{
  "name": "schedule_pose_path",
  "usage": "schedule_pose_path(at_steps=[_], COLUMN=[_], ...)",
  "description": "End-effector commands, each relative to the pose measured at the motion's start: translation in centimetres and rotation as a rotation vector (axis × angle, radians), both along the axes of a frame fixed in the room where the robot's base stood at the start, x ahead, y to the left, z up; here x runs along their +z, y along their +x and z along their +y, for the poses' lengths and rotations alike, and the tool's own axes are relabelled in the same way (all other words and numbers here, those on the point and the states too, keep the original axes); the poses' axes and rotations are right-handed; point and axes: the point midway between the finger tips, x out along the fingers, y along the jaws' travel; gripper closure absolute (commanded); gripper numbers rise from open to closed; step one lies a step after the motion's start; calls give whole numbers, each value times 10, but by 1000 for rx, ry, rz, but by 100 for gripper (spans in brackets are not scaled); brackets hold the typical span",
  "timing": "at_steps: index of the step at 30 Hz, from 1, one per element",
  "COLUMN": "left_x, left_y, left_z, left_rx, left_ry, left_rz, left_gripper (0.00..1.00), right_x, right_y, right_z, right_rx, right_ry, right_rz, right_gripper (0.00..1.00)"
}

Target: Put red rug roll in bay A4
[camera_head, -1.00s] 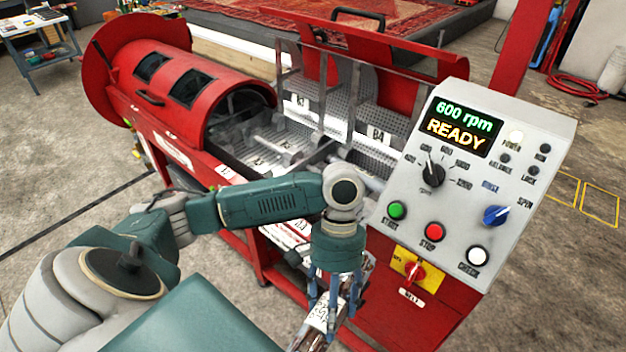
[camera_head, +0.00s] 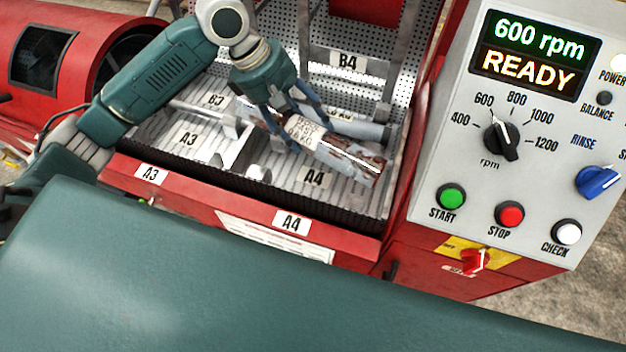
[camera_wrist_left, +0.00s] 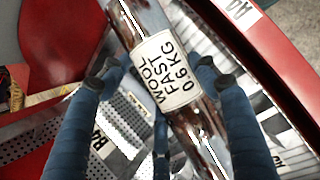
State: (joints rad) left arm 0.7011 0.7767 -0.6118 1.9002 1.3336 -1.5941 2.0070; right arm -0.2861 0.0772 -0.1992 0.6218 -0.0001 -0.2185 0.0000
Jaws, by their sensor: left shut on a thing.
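The rug roll (camera_head: 345,160) is a cylinder in shiny wrap with dark red-brown patches and a white label reading wool, fast and a weight in KG. My left gripper (camera_head: 283,122) is shut on it near its label. The roll lies slantwise above bay A4 (camera_head: 325,200), its free end pointing to the lower right; I cannot tell whether it touches the ribbed floor. In the left wrist view the roll (camera_wrist_left: 208,150) runs between the fingers of my left gripper (camera_wrist_left: 160,75), label facing the camera. My right gripper is not in view.
A grey roll (camera_head: 358,127) lies just behind, near bay B4. Bay A3 (camera_head: 185,140) is on the left, past a low metal divider (camera_head: 235,148). The control panel (camera_head: 520,130) stands close on the right, and the red front rail (camera_head: 240,205) runs along the front.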

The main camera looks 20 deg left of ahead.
Motion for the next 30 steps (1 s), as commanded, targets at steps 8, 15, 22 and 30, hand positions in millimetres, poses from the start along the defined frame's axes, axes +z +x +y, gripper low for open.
schedule_pose_path(at_steps=[8, 15, 22, 30], left_x=[8, -39, -96, -141], left_y=[28, 28, 28, 29], left_z=[-6, -5, -6, -6], left_rx=[242, 258, 258, 255], left_ry=[-1, 2, 2, 0], left_rz=[-1, 7, 6, 1], left_gripper=[89, 89, 89, 89], right_x=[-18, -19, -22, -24], right_y=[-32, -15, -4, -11], right_z=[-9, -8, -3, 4], right_rx=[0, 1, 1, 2], right_ry=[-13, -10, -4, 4], right_rz=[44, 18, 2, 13], right_gripper=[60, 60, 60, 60])
